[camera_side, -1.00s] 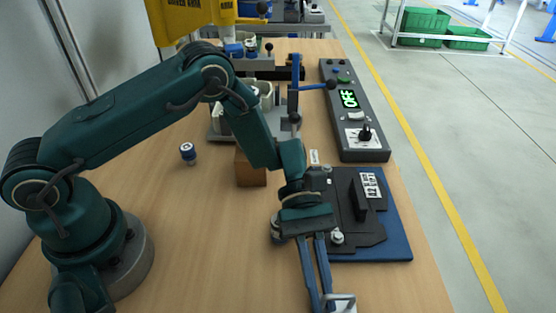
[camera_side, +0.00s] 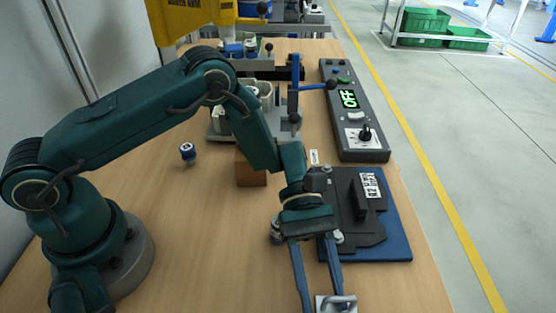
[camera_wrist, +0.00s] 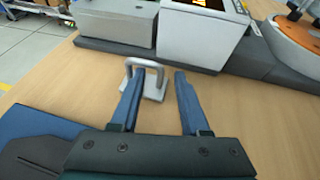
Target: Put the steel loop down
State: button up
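The steel loop (camera_side: 338,302) is a light metal handle-shaped piece on a flat base, at the bottom edge of the side view. In the wrist view the steel loop (camera_wrist: 147,66) stands upright on the wooden table, with its base on the wood. My gripper (camera_side: 323,299) is open, its two blue fingers spread apart. In the wrist view my gripper (camera_wrist: 160,76) has one finger overlapping the loop's left side and the other clear of it to the right. Whether the near finger still touches the loop, I cannot tell.
A blue plate (camera_side: 395,220) with a dark fixture lies right of my gripper. A control box (camera_side: 375,150) reading OFF stands behind it. A wooden block (camera_side: 250,168) and a small blue-and-white cylinder (camera_side: 187,153) are further left.

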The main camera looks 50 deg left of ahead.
jog(key=shift+s+a+f, duration=0.1)
jog(key=shift+a+f, duration=0.2)
jog(key=shift+f, duration=0.35)
jog(key=v, duration=0.2)
jog(key=r+v, duration=0.1)
jog(key=v, duration=0.5)
jog(key=shift+d+r, duration=0.2)
jog(key=shift+d, duration=0.1)
